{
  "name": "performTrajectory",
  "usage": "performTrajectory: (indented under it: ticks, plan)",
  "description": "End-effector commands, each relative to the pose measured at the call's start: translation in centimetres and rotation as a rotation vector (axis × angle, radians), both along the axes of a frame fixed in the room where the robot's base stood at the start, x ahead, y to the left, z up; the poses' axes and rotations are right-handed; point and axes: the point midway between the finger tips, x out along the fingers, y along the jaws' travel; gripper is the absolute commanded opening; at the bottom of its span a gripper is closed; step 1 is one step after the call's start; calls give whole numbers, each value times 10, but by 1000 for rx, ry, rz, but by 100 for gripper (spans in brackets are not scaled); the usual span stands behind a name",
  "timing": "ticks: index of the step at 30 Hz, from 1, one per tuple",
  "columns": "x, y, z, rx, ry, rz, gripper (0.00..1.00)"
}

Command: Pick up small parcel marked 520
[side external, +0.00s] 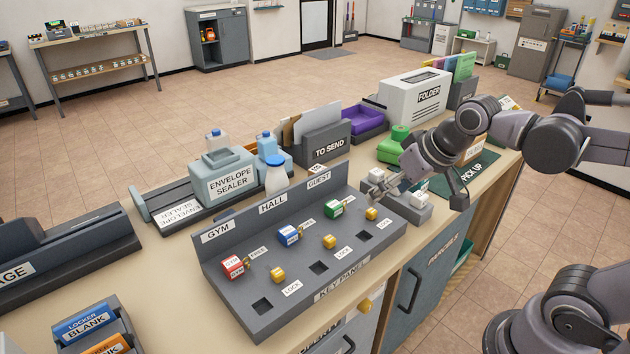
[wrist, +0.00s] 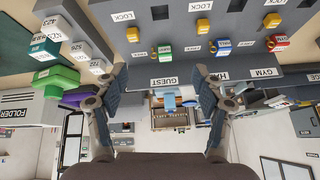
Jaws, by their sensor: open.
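Small white parcels sit in a grey holder (side external: 412,208) beside the key panel, partly hidden by my arm in the side view. One label seems to read 423; the others are too small to tell surely which parcel is 520. My gripper (wrist: 158,78) is open with nothing between its fingers. In the wrist view its fingers are below and right of the parcels, over the GUEST end of the key panel.
The key panel (side external: 330,290) carries red, blue and green tagged keys and yellow lock knobs. A green dispenser (side external: 393,146) stands behind the parcel holder. The TO SEND box (side external: 326,150), envelope sealer (side external: 224,175) and FOLDER machine (side external: 414,95) line the back. A PICK UP mat (side external: 470,172) lies right.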

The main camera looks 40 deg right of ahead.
Motion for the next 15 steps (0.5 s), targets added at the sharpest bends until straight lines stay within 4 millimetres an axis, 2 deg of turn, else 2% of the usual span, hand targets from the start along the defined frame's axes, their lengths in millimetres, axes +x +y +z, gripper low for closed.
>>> performTrajectory:
  ticks: [1, 6, 15]
  plan:
    - [14, -2, 11, 20, 19, -38, 69]
    - [56, -9, 35, 92, 89, -180, 69]
    - [133, -23, 55, 197, 208, -440, 69]
